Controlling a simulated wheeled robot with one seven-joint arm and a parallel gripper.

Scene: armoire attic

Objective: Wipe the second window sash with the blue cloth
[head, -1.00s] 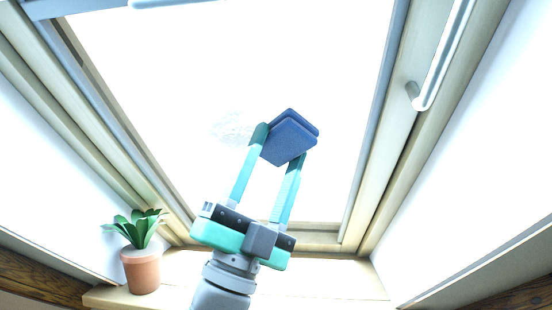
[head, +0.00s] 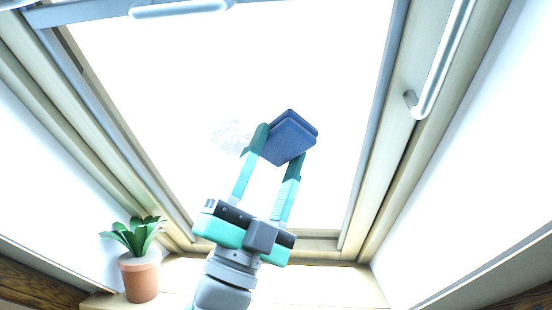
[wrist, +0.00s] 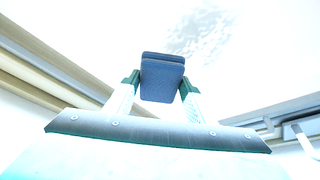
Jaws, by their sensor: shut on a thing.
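My gripper (head: 279,152) is shut on the folded blue cloth (head: 290,139), which sits between its two teal fingertips. The cloth also shows in the wrist view (wrist: 162,77), held between the fingers. The window sash (head: 397,120) is a pale wooden frame around a bright, washed-out pane. A whitish smudge (head: 230,136) lies on the pane just left of the cloth, partly behind the left finger. It also shows above the cloth in the wrist view (wrist: 200,32). I cannot tell whether the cloth touches the glass.
A potted plant (head: 140,275) stands on the wooden sill (head: 315,285) at lower left. A long handle (head: 440,65) runs along the right side of the frame, and a bar (head: 180,9) crosses the top. Sloping white walls flank the window.

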